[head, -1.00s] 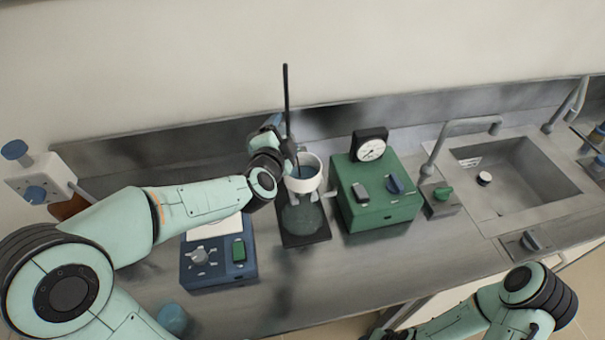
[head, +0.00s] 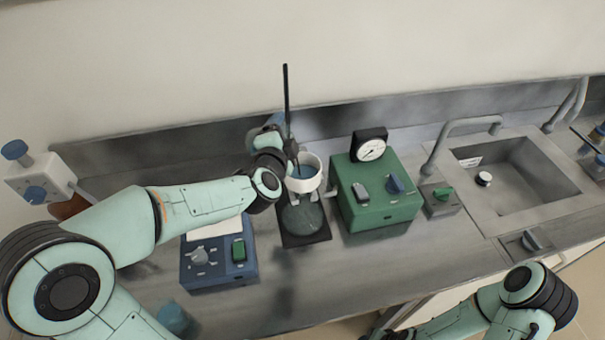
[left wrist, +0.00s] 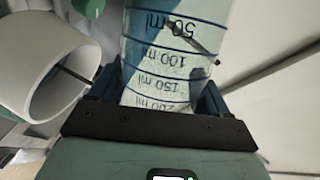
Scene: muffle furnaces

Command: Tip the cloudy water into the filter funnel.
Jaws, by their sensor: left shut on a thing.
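My left gripper (head: 268,140) is shut on a clear graduated beaker (left wrist: 170,60), which fills the middle of the left wrist view. Its printed marks run from 50 ml to 200 ml, and the wall looks pale and cloudy; the water level cannot be made out. The filter funnel (head: 304,182) is a white cup on a stand with a tall dark rod (head: 286,95). My left gripper is just behind and left of it. The funnel's white rim (left wrist: 88,70) also shows at the left of the left wrist view, beside the beaker. My right gripper is out of frame.
A green pump box with a gauge (head: 375,200) stands close right of the funnel. A blue device (head: 215,270) stands front left under my left forearm. A sink (head: 520,180) and tap are at the right. The front middle of the bench is clear.

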